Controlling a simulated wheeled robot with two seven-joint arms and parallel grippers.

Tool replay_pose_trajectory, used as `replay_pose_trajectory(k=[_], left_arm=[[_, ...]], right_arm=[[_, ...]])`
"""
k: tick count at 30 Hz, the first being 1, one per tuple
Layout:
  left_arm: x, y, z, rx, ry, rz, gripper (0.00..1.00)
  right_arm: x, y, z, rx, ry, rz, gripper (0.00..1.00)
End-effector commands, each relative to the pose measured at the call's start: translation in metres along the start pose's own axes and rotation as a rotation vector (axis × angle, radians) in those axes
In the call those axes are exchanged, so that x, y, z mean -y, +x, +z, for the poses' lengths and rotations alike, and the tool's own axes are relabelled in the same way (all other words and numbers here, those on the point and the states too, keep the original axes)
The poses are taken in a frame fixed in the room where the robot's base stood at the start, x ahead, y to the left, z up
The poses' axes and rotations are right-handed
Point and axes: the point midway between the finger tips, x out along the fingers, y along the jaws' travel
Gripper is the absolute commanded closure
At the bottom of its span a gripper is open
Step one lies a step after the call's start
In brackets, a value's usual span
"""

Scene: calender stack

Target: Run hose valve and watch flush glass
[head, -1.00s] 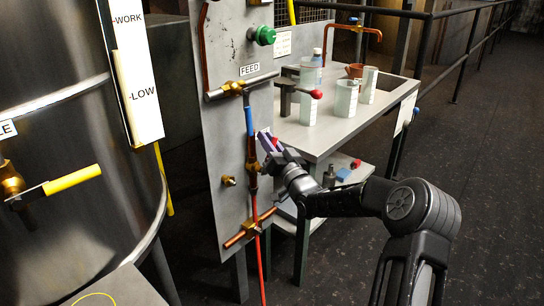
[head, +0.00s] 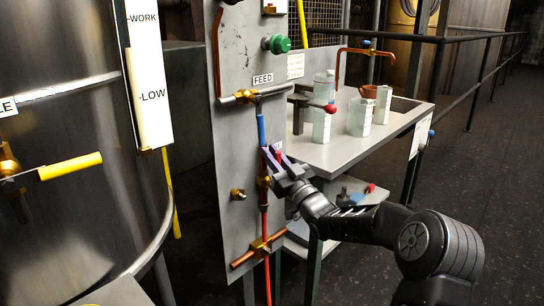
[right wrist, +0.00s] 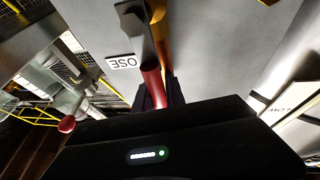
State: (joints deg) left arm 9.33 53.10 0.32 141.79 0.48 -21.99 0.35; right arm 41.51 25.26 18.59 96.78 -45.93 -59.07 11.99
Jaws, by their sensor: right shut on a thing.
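The hose valve (head: 264,181) is a brass fitting on the vertical pipe line of the grey panel. My right gripper (head: 275,160) is beside it, shut on its red handle (right wrist: 152,85). The handle runs between the fingers in the right wrist view, with a grey lever part above it. A label ending in "OSE" (right wrist: 123,62) is next to it, partly covered in the head view. The line has a blue section (head: 261,128) above the valve and a reddish section (head: 264,222) below. I cannot tell which part is the flush glass. My left gripper is not in view.
A steel tank (head: 70,130) with a yellow-handled valve (head: 70,167) stands at the left. A bench (head: 345,155) with clear containers (head: 361,117) and a red-knobbed lever (head: 329,108) is right of the panel. Dark floor at the right is open, beyond a railing.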

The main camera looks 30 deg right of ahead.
Motion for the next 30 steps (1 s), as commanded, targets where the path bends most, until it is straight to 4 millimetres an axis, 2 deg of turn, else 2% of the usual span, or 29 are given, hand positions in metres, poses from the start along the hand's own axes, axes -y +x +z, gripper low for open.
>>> replay_pose_trajectory(k=[2, 3, 10, 20, 26, 30], left_arm=[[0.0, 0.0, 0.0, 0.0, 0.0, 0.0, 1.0], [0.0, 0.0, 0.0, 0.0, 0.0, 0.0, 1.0], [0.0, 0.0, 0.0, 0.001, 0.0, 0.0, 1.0], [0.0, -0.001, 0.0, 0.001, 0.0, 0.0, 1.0], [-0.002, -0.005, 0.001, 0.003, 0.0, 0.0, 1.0], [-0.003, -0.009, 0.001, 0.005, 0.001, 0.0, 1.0]], right_arm=[[0.001, 0.0, 0.001, 0.002, -0.002, -0.002, 1.0], [0.001, 0.0, 0.001, 0.002, -0.002, -0.002, 0.82], [0.001, 0.0, 0.001, 0.001, 0.0, -0.002, 0.64], [0.0, -0.003, 0.0, 0.001, 0.0, -0.001, 0.63], [0.0, -0.024, -0.001, 0.003, 0.0, -0.001, 0.63], [0.001, -0.049, 0.0, 0.004, 0.001, -0.001, 0.63]])
